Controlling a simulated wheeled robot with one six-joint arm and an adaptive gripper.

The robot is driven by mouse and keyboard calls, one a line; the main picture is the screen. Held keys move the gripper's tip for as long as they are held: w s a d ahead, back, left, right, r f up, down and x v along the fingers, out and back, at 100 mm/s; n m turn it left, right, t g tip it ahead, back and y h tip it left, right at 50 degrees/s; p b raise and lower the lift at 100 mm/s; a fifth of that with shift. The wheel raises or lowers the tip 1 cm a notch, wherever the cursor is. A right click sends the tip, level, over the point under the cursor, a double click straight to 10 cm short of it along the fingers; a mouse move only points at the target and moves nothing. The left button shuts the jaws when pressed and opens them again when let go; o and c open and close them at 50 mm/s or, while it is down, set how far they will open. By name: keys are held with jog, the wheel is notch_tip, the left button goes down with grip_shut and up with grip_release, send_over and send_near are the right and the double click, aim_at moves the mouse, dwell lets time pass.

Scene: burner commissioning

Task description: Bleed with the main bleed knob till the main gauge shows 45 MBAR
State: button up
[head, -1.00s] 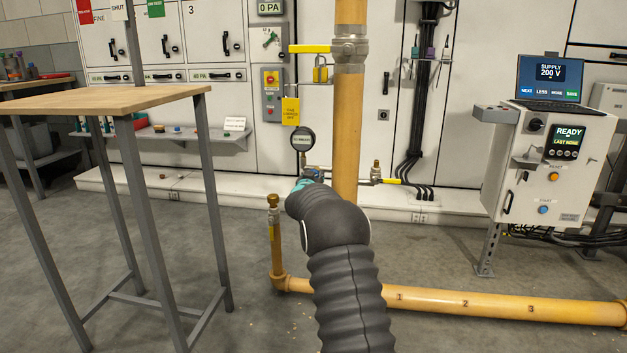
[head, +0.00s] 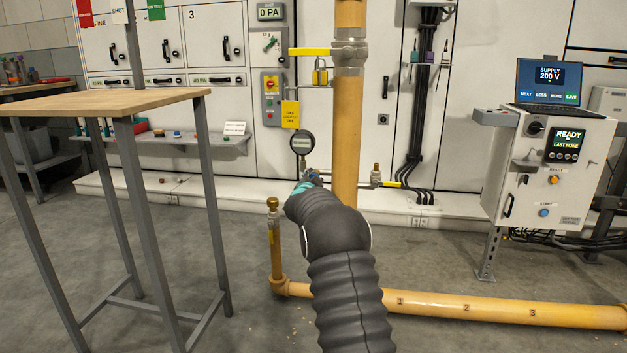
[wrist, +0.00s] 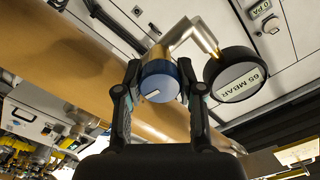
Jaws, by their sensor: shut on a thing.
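The main bleed knob (wrist: 159,82) is a blue round knob with a white mark on its face, in the middle of the wrist view. My gripper (wrist: 160,92) has one finger on each side of it and is shut on it. The main gauge (wrist: 237,80) is a black round gauge just right of the knob in the wrist view and reads 65 MBAR. In the head view the gauge (head: 302,143) stands left of the yellow vertical pipe, its reading too small to tell. My gripper (head: 308,180) is just below it there, and my arm partly hides the knob.
A yellow vertical pipe (head: 346,130) stands right beside the gauge. A low yellow pipe (head: 480,306) runs along the floor at the right. A wooden-topped table (head: 105,103) stands at the left. A control box (head: 553,165) with a laptop stands at the right.

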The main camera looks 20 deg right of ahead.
jog(key=shift+a+f, duration=0.1)
jog(key=shift+a, duration=0.05)
dwell(0.3)
jog(key=o, duration=1.2)
jog(key=shift+w+a, duration=0.1)
jog(key=shift+c, duration=0.2)
jog(key=shift+d, duration=0.2)
jog(key=v, duration=1.2)
